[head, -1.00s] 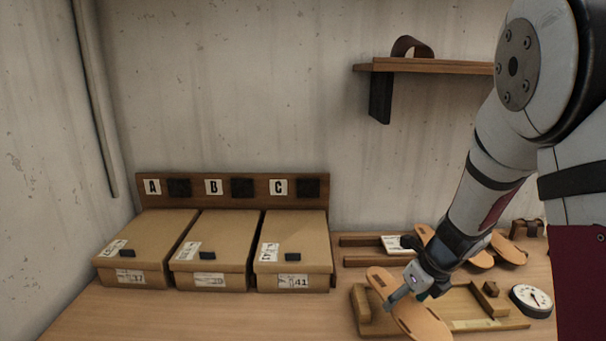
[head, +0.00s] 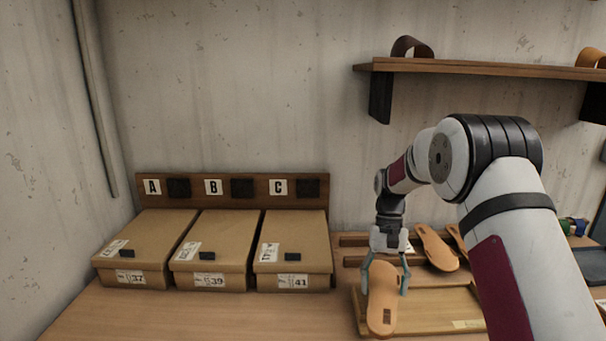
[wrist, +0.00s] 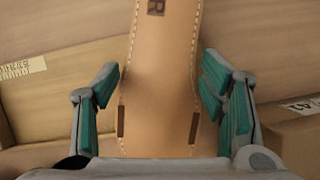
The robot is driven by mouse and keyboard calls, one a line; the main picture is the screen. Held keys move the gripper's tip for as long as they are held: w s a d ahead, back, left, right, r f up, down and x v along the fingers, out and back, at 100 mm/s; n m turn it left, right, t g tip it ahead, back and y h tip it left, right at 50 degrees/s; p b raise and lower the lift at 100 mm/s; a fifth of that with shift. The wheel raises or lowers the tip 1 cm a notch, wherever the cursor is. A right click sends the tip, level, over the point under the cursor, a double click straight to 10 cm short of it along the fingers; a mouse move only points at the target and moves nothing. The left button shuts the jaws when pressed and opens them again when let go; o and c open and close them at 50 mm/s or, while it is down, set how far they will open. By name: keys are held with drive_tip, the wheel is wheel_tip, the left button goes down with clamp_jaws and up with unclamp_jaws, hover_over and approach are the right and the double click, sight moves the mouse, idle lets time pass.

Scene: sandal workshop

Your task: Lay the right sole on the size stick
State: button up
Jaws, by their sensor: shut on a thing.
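A tan right sole (head: 383,304), marked R near one end in the wrist view (wrist: 160,60), is held by my gripper (head: 385,284). The fingers lie along both long edges of the sole, also in the wrist view (wrist: 160,85). The sole points toward the head camera, over the left end of the wooden size stick (head: 438,304). It hides the block at that end. I cannot tell whether the sole touches the stick. A pale label (head: 468,323) shows on the stick's front rail.
Boxes labelled 37 (head: 146,249), 39 (head: 216,249) and 41 (head: 293,249) stand to the left under a lettered rack (head: 232,187). More soles (head: 437,248) lie on a rack behind. My arm covers the right of the bench. A shelf (head: 480,68) hangs above.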

drive_tip(key=shift+w+a+n+h, duration=0.2)
drive_tip(key=shift+n+h, duration=0.2)
drive_tip(key=shift+n, duration=0.7)
drive_tip(key=shift+s+f, duration=0.2)
drive_tip(key=shift+f, duration=0.05)
drive_tip(key=shift+w+r, duration=0.2)
drive_tip(key=shift+r, duration=0.05)
